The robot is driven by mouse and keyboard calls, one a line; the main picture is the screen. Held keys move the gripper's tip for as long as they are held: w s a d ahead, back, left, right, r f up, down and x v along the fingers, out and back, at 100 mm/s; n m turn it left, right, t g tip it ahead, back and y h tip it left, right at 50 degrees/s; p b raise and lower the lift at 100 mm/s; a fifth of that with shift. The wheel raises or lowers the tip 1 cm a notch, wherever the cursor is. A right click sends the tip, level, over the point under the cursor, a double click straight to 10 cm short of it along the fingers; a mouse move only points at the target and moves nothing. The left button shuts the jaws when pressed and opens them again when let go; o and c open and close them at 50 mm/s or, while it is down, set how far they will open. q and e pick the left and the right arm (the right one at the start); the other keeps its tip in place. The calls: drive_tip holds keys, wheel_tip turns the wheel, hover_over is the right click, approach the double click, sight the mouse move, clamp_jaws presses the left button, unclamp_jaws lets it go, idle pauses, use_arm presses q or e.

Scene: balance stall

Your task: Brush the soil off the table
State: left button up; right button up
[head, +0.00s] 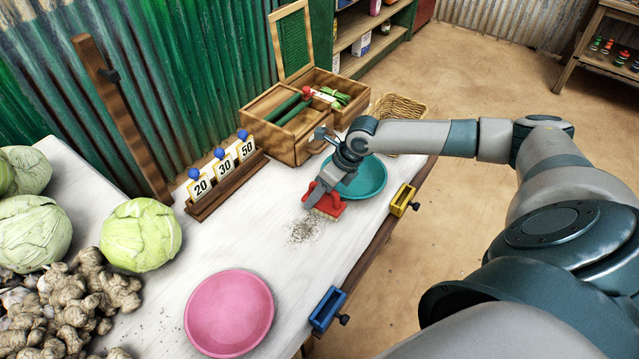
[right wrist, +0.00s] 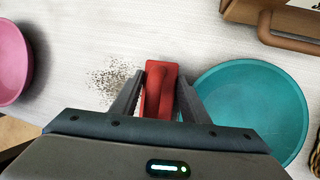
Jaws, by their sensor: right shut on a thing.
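A patch of loose soil (head: 306,229) lies on the white table (head: 190,262), just left of a red brush (head: 327,203). My right gripper (head: 318,197) is shut on the red brush, low over the table beside the teal bowl. In the right wrist view the brush (right wrist: 160,88) sits between the two fingers, and the soil (right wrist: 112,78) is to its left. Whether the bristles touch the table is hidden. My left gripper is not in view.
A teal bowl (head: 367,180) stands right behind the brush. A pink bowl (head: 229,312) stands at the front. Cabbages (head: 140,235) and ginger (head: 75,300) fill the left. Number cards (head: 224,163) and a wooden box (head: 290,142) line the back. Blue (head: 327,308) and yellow (head: 402,200) clamps sit on the near edge.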

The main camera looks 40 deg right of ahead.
drive_tip(key=shift+s+a+r+p, duration=0.15)
drive_tip(key=shift+a+p, duration=0.1)
drive_tip(key=shift+a, duration=0.25)
drive_tip(key=shift+s+a+f+p, duration=0.1)
drive_tip(key=shift+s+a+p, duration=0.15)
drive_tip(key=shift+a, duration=0.25)
drive_tip(key=shift+s+a+r+p, duration=0.1)
drive_tip(key=shift+a+p, duration=0.2)
drive_tip(key=shift+a, duration=0.2)
drive_tip(key=shift+s+a, duration=0.1)
drive_tip(key=shift+a, duration=0.3)
drive_tip(key=shift+s+a+p, duration=0.25)
drive_tip(key=shift+a+p, duration=0.15)
drive_tip(key=shift+a, duration=0.25)
drive_tip(key=shift+s+a+p, duration=0.25)
drive_tip(key=shift+a+p, duration=0.1)
drive_tip(key=shift+a, duration=0.3)
drive_tip(key=shift+s+a+f, duration=0.25)
drive_tip(key=shift+a+f, duration=0.05)
drive_tip(key=shift+a, duration=0.2)
drive_tip(key=shift+o, duration=0.2)
drive_tip(key=shift+a, duration=0.1)
drive_tip(key=shift+s+a+r+p, duration=0.1)
drive_tip(key=shift+s+a+p, duration=0.2)
drive_tip(key=shift+a+p, duration=0.4)
drive_tip(key=shift+s+a+r+p, duration=0.1)
drive_tip(key=shift+s+a+p, duration=0.25)
drive_tip(key=shift+a, duration=0.65)
drive_tip(key=shift+w, duration=0.1)
